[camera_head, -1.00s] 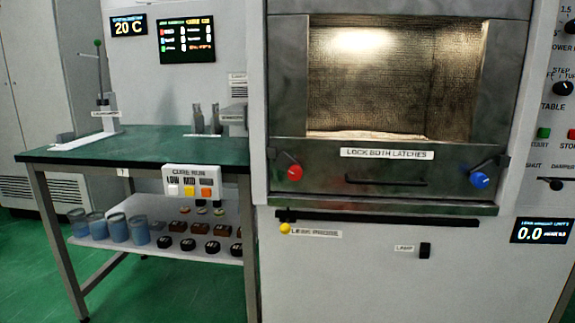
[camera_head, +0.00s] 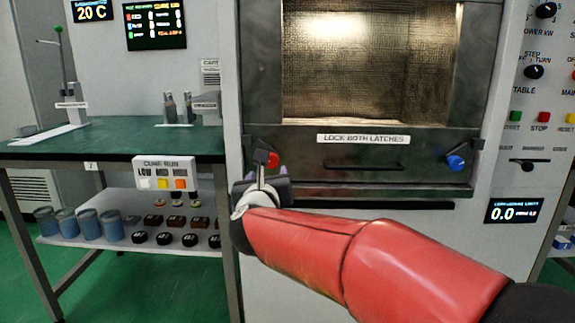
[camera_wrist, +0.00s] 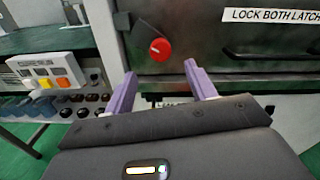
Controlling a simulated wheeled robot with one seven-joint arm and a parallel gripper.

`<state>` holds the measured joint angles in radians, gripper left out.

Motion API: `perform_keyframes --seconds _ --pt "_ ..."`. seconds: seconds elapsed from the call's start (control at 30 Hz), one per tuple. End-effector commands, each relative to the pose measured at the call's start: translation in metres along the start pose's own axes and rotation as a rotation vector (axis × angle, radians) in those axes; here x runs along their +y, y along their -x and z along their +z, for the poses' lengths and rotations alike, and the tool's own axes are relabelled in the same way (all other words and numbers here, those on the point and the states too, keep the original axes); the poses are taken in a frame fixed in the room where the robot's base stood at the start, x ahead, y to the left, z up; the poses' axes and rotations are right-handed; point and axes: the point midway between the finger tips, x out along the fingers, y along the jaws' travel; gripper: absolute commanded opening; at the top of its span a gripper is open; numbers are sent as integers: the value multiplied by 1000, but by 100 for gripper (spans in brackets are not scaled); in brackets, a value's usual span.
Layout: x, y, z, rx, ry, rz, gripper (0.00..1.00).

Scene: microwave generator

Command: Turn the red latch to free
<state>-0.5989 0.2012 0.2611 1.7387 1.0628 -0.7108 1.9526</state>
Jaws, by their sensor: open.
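The red latch (camera_wrist: 160,49) is a round red knob on a dark lever at the left of the microwave's lower door frame. In the head view the red latch (camera_head: 272,160) is partly hidden behind my gripper. My gripper (camera_wrist: 160,82) has two purple fingers, spread apart and empty. In the wrist view the knob is ahead of and slightly above the fingertips, between them in width, and not visibly touched. In the head view my gripper (camera_head: 262,180) is just below and in front of the latch.
A blue latch (camera_head: 455,163) is at the door's right. The door handle bar (camera_head: 365,165) lies between the latches under the label "LOCK BOTH LATCHES" (camera_head: 363,139). A green-topped table (camera_head: 120,140) with a button box (camera_head: 165,173) stands to the left.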

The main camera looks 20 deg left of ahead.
Motion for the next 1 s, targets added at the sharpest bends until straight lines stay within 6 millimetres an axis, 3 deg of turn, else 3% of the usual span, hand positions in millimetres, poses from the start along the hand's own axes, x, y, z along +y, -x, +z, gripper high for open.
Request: perform_keyframes --seconds 0.53,0.9,1.0 --pt "1 -70 0 2 -35 -13 56" --pt "0 -79 -1 0 -33 -12 56" --pt "0 -79 -1 0 -33 -12 46"
